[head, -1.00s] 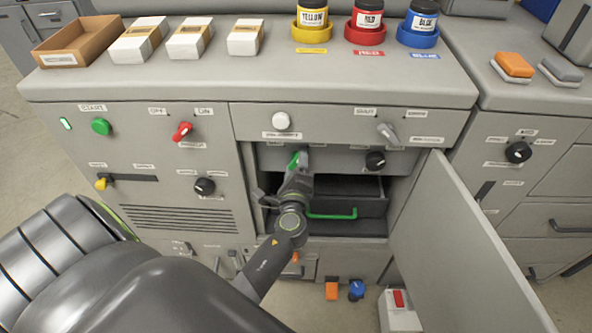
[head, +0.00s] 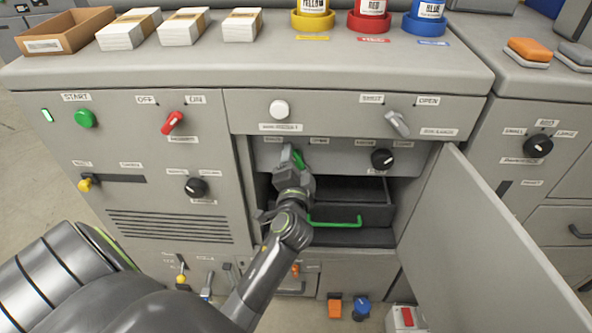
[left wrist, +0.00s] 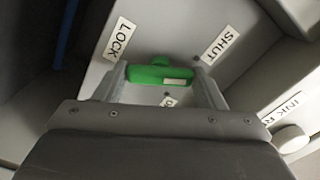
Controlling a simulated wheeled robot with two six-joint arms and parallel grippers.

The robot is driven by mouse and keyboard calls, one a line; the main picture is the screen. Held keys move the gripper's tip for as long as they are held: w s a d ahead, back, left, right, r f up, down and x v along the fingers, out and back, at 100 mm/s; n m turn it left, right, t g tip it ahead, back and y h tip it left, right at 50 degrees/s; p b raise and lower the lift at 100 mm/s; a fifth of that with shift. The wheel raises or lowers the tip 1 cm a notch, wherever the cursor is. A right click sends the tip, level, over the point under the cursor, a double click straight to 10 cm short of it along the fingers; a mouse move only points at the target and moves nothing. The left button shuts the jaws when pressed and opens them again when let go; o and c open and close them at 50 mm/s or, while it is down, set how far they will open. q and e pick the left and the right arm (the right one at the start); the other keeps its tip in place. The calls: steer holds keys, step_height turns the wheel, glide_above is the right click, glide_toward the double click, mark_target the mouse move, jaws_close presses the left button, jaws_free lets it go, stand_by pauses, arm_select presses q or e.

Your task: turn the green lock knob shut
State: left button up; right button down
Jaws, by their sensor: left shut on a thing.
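The green lock knob (head: 299,158) is on the recessed panel above the open drawer bay, mostly hidden by my left gripper (head: 291,158) in the head view. In the left wrist view the knob (left wrist: 158,74) lies crosswise between the two fingers of my left gripper (left wrist: 165,82), which is shut on it. A white mark shows on the knob's right part. A LOCK label (left wrist: 118,39) is up and left of it, and a SHUT label (left wrist: 221,45) is up and right. A third label below is partly hidden. My right gripper is not in view.
A black knob (head: 383,159) is right on the same panel. Below is a drawer with a green handle (head: 335,222). An open grey door (head: 490,240) stands out at the right. A white button (head: 280,109) and grey lever knob (head: 397,123) are above.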

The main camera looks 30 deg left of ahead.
arm_select(q)
steer(key=shift+n+b, duration=1)
steer(key=shift+n, duration=0.7)
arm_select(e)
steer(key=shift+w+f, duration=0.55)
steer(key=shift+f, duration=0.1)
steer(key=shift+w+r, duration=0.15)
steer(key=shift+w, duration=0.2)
arm_select(q)
steer(key=o, duration=0.9)
steer(key=shift+o, duration=0.4)
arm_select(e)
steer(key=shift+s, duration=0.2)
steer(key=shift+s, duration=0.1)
